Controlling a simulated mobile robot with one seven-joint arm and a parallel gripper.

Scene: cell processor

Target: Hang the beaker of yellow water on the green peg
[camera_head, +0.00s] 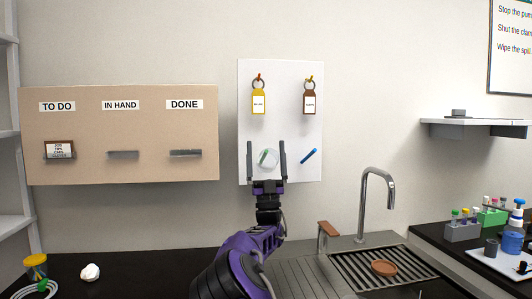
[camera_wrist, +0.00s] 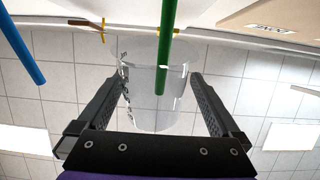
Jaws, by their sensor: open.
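A clear beaker (camera_head: 271,160) is at the lower part of the white peg board (camera_head: 300,133). It also shows in the wrist view (camera_wrist: 140,105), between my fingers. No yellow water can be made out in it. The green peg (camera_head: 263,157) overlaps the beaker in the head view; in the wrist view the green peg (camera_wrist: 166,45) crosses in front of the beaker. I cannot tell whether the beaker hangs on it. My gripper (camera_head: 266,146) is open, with one finger on each side of the beaker and visible space beside it.
A blue peg (camera_head: 308,156) is just right of the beaker. Yellow (camera_head: 258,103) and brown (camera_head: 309,103) tags hang above on pegs. A tan board (camera_head: 120,170) is to the left. A tap (camera_head: 378,175) and sink are at lower right, with racks (camera_head: 462,231) beyond.

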